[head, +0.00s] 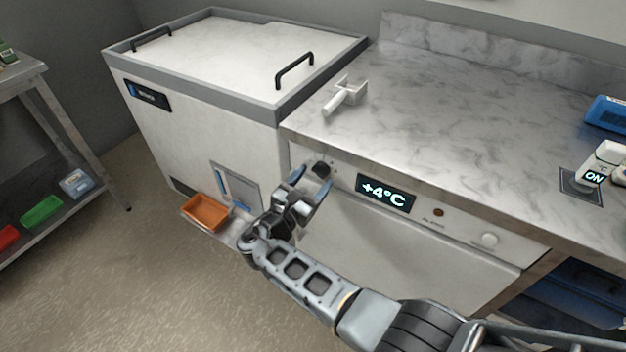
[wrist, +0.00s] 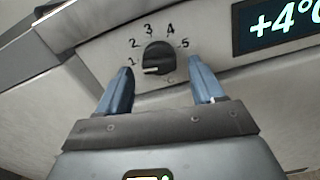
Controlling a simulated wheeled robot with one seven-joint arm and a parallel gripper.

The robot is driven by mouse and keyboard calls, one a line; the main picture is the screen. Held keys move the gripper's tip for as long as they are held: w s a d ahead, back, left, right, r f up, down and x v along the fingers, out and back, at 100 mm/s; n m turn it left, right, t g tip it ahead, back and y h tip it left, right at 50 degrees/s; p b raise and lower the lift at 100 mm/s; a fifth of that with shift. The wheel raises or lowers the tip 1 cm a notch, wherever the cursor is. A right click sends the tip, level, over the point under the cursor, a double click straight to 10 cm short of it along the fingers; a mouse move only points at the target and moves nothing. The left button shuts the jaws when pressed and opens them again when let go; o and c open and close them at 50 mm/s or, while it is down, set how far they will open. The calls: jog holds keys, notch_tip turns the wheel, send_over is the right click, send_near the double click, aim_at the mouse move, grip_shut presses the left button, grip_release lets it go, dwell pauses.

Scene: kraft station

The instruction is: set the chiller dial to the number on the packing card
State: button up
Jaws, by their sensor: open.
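The chiller dial (wrist: 158,55) is a black round knob on the pale front panel, with numbers 1 to 5 printed in an arc around it. Its white mark points left, close to the 1. In the head view the dial (head: 321,169) sits left of the +4°C display (head: 386,193). My gripper (head: 311,183) is open in front of the panel. In the wrist view its blue fingers (wrist: 160,68) stand apart, one to each side of the dial's lower part, with nothing held. I cannot tell whether they touch it. I see no readable packing card.
A marble counter (head: 450,100) overhangs the panel, with a pale handled tool (head: 345,97) on it. A chest with a lid (head: 220,55) stands left. An orange tray (head: 205,213) sits low by its front.

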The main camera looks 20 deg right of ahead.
jog(key=v, duration=0.7)
jog(key=shift+s+a, duration=0.1)
jog(key=shift+f, duration=0.1)
